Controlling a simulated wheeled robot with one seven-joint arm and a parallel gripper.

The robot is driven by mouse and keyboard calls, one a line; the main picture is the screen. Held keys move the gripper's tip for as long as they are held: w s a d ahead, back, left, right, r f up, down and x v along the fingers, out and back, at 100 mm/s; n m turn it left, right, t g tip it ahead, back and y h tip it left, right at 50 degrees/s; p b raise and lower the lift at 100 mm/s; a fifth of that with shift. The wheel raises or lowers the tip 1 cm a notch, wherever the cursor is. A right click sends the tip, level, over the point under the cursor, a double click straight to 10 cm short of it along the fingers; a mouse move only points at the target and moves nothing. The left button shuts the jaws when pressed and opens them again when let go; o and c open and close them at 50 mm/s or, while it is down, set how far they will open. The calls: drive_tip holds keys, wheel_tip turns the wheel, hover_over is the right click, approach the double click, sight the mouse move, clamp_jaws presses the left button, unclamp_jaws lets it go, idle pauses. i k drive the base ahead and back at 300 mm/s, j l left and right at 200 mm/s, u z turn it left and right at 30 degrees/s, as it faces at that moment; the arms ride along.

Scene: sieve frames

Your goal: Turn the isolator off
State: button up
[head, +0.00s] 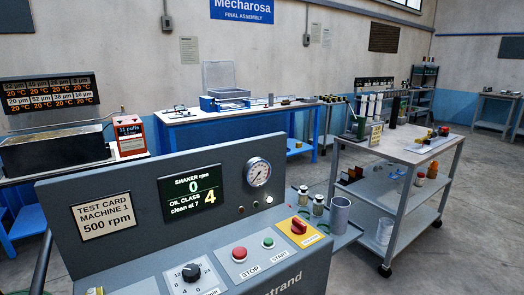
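The isolator (299,227) is a red rotary handle on a yellow plate, at the right end of the grey machine's sloping control panel. Small lettering on its plate is too small to read, and I cannot tell its set position for sure. To its left are a red STOP button (239,254) and a green START button (268,243). A black knob (191,272) with a number scale sits further left. The display (191,192) reads shaker rpm 0 and oil class 4, clean at 7. My gripper is not in view.
A test card (105,216) reads machine 1, 500 rpm. Small bottles (318,204) and a grey cup (340,215) stand just right of the panel. A wheeled cart (408,150) with several items stands beyond. Open floor (480,220) lies at the right.

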sight(299, 228)
drive_tip(key=i+l, duration=0.85)
drive_tip(key=i, duration=0.15)
